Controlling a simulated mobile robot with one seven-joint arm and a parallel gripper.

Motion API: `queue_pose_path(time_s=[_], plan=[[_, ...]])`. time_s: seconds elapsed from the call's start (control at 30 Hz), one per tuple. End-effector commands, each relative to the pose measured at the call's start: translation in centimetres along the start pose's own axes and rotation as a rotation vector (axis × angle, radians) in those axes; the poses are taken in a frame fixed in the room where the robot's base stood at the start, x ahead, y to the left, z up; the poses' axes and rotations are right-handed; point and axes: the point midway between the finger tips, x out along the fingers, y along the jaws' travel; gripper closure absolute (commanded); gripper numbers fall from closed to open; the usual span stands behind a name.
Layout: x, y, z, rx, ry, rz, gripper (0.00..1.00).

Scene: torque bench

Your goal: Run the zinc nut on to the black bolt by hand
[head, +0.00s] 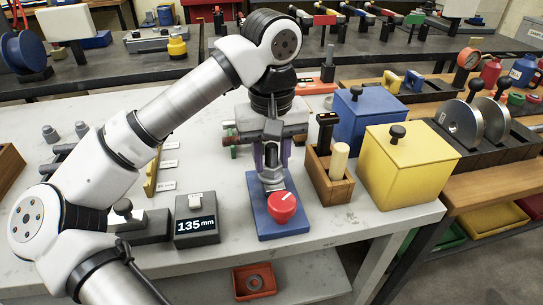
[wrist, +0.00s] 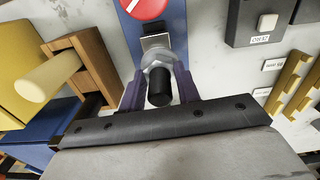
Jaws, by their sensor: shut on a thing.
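The black bolt (wrist: 159,92) stands in the middle of the wrist view, its dark end toward the camera. The grey zinc nut (wrist: 158,60) shows around it, just beyond that end; how far it is threaded I cannot tell. My gripper (wrist: 160,78) has its purple fingers on either side and is shut on the nut. In the head view my gripper (head: 271,158) points down over a blue base (head: 268,228) with a red knob (head: 283,207); the bolt and nut are hard to make out there.
A wooden box (head: 333,190) with a pale handle stands close at the right. Blue (head: 366,117) and yellow (head: 408,168) lidded boxes are beyond it. A display reading 135 mm (head: 196,228) stands at the left.

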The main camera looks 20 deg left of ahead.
Motion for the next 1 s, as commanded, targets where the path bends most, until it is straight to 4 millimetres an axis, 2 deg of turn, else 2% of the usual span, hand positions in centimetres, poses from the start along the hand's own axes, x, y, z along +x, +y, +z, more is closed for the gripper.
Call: queue_pose_path(time_s=[0.03,0.07,0.17,0.53,1.0], plan=[[0.0,0.0,0.0,0.0,0.001,0.001,0.9],[0.0,0.0,0.0,0.0,0.001,0.001,0.67],[0.0,0.0,0.0,0.0,0.0,0.0,0.55],[-0.6,0.0,0.0,-0.001,0.0,0.0,0.55],[-5.2,0.0,0.0,-0.001,0.0,-0.001,0.55]])
